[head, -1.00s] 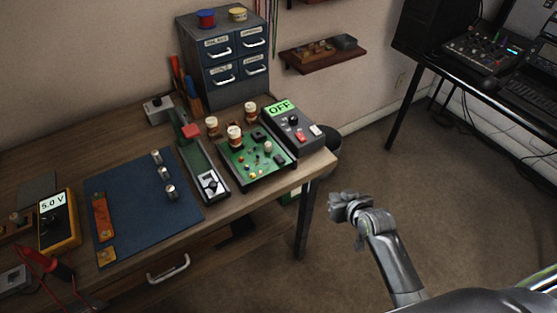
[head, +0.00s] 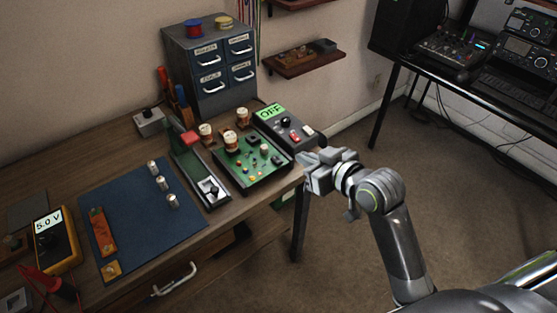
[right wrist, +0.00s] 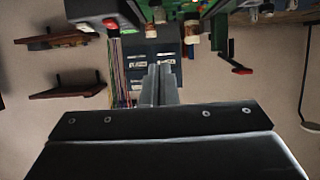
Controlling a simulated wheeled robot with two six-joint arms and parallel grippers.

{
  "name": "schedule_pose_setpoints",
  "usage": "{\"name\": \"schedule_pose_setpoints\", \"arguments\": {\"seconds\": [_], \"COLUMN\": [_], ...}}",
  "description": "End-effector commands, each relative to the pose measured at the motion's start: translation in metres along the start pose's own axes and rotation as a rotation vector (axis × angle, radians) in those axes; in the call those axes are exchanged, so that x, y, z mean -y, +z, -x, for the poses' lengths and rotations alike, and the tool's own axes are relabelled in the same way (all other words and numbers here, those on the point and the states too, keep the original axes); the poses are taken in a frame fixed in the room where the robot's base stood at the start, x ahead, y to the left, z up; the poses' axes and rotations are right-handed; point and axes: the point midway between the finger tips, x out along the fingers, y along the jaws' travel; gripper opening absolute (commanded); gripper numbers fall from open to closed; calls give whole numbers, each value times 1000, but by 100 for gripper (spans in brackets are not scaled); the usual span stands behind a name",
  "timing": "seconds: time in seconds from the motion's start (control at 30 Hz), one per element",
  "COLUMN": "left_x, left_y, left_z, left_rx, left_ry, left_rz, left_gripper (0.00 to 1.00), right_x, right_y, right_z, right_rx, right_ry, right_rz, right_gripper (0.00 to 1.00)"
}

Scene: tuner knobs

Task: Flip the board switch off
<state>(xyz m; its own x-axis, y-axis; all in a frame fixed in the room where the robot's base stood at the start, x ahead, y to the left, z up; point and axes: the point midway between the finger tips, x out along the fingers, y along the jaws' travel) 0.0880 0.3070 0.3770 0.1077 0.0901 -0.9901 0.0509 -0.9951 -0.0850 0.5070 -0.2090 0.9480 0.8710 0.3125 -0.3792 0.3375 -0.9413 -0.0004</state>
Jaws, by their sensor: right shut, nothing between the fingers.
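A green circuit board (head: 238,168) with copper-wound coils and small parts lies near the right end of the bench. Beside it stands a dark grey box (head: 275,125) with a green display (head: 271,113) reading OFF, a black knob (head: 286,123), a red switch (head: 295,137) and a pale button (head: 307,130). My right gripper (head: 307,160) is shut and empty at the bench's right edge, close to the box's near end; contact cannot be told. Its closed fingers (right wrist: 158,86) show in the right wrist view, where the scene looks upside down. My left gripper is not in view.
A narrow green unit (head: 199,180) and a blue mat (head: 140,220) with metal knobs lie left of the board. A yellow meter (head: 55,240) reads 5.0 V. A drawer cabinet (head: 215,70) stands behind. Open floor lies right of the bench.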

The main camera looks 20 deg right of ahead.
Motion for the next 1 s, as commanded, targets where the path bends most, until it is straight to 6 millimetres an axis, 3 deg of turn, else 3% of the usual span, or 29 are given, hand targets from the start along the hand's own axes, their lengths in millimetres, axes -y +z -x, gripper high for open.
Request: {"name": "schedule_pose_setpoints", "arguments": {"seconds": [0.37, 0.53, 1.0], "left_x": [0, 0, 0], "left_y": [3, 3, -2], "left_z": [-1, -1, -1], "left_rx": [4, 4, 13], "left_ry": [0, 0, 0], "left_rz": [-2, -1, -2], "left_gripper": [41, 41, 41], "right_x": [1, 1, 2], "right_y": [-2, -2, -3], "right_z": [1, -7, -85], "right_rx": [-3, -4, -3], "right_ry": [-3, -3, -5], "right_rz": [4, 2, 1], "right_gripper": [0, 0, 0]}}
